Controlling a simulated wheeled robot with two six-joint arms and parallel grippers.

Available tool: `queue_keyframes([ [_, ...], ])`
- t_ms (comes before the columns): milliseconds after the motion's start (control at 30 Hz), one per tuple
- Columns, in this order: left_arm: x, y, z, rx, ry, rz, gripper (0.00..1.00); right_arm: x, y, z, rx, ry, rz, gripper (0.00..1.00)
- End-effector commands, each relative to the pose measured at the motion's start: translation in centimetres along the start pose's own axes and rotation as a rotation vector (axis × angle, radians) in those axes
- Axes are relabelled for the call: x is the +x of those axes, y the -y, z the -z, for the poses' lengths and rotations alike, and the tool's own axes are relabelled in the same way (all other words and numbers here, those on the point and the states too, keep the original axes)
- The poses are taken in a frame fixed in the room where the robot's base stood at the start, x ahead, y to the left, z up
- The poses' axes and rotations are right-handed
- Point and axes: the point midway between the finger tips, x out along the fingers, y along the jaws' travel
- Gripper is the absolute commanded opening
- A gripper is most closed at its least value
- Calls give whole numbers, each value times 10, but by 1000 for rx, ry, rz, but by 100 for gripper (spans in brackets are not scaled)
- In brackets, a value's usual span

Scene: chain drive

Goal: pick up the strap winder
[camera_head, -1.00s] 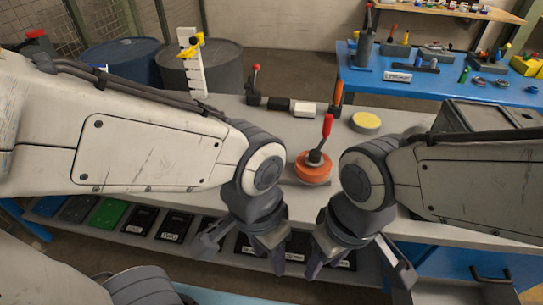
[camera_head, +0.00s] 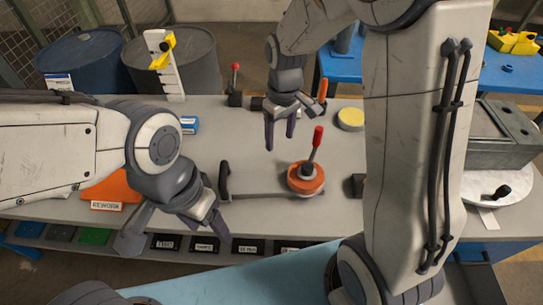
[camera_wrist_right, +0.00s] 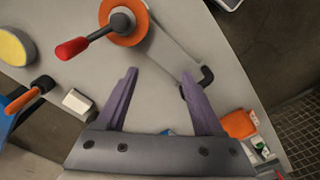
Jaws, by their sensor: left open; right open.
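The likely strap winder (camera_head: 306,178) is an orange disc with an upright red-topped lever on a grey flat bar with a black handle at its left end. It stands on the grey table. In the right wrist view the orange disc (camera_wrist_right: 127,36) lies at the top, beyond the fingertips. My right gripper (camera_head: 280,140) hangs open and empty over the table, behind and left of the disc; its spread fingers (camera_wrist_right: 158,74) hold nothing. My left gripper (camera_head: 176,236) is open and empty at the table's front edge, left of the disc and apart from it.
A yellow round pad (camera_head: 350,119) and a small red-knobbed lever (camera_head: 235,85) stand at the back. An orange rework mat (camera_head: 112,188) lies left. A grey box (camera_head: 500,135) stands right. Labelled bins (camera_head: 205,244) line the front. The table between the left gripper and disc is mostly clear.

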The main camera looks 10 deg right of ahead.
Motion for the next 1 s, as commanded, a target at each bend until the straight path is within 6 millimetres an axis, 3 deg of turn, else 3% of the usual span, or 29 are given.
queue_keyframes([
  [33, -25, -2, 1, 0, 0, 0, 69, -8, -37, 5, 36, 14, -1, 69],
  [100, -38, -3, 2, -1, 0, 0, 69, -1, -77, 8, 59, 19, -6, 69],
  [200, -50, -4, 3, -1, 0, 0, 69, 8, -121, 5, 82, 25, -11, 69],
  [300, -56, -4, 3, -1, 1, 0, 69, 17, -147, 1, 93, 29, -13, 69],
  [433, -60, -4, 3, -1, 1, 0, 69, 31, -158, -2, 96, 32, -13, 69],
  [700, -70, -5, 4, 0, 1, 0, 69, 70, -158, -2, 95, 31, -14, 69],
  [1000, -88, -6, 4, 3, 1, 0, 69, 93, -159, 1, 95, 32, -12, 69],
])
